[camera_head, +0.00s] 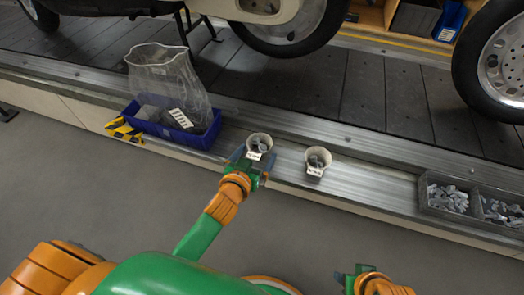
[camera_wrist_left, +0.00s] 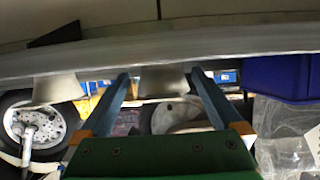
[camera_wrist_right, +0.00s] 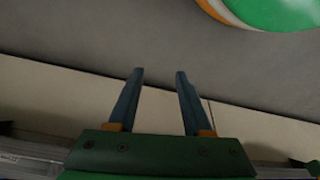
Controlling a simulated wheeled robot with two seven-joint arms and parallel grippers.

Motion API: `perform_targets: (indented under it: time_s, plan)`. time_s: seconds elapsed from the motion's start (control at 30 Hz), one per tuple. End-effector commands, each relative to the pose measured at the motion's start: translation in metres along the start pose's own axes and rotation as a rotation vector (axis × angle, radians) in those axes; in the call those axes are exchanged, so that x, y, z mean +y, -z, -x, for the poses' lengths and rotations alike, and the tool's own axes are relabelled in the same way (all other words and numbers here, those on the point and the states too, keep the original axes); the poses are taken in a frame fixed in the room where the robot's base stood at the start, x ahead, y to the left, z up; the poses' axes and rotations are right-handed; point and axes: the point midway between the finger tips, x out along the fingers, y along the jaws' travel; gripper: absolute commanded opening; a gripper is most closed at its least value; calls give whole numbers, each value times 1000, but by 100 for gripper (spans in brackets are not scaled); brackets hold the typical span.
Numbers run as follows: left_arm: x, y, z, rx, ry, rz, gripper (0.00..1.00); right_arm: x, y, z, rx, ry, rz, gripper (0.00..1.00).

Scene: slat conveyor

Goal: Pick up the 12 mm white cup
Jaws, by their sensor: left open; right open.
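Two white cups with small labels stand on the metal ledge, a left cup (camera_head: 259,139) and a right cup (camera_head: 318,155), each with grey pieces inside. The label print is too small to tell which is 12 mm. My left gripper (camera_head: 254,158) is open at the left cup. In the left wrist view, which looks upside down, that cup (camera_wrist_left: 163,79) shows between the open fingers (camera_wrist_left: 160,75), with gaps at its sides; the other cup (camera_wrist_left: 55,88) is to the left. My right gripper (camera_head: 350,273) is open and empty over the floor, also in the right wrist view (camera_wrist_right: 159,73).
A blue bin (camera_head: 172,129) with a clear bag (camera_head: 165,75) stands left of the cups, near yellow-black tape (camera_head: 124,130). Clear trays of metal parts (camera_head: 447,198) are at the right. The slat conveyor (camera_head: 345,85) carries a wheeled vehicle behind.

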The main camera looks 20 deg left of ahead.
Motion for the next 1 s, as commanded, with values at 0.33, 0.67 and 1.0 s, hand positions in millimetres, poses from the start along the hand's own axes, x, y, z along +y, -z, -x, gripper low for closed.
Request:
perform_targets:
  time_s: [0.33,0.67,1.0]
  plan:
    - [-2,-4,-30,0,-1,0,100,-3,49,23,244,2,13,50]
    - [-2,-3,-36,-1,-1,0,100,-5,75,31,370,4,19,50]
    - [-2,-3,-36,-2,-1,0,35,-5,74,31,368,4,18,50]
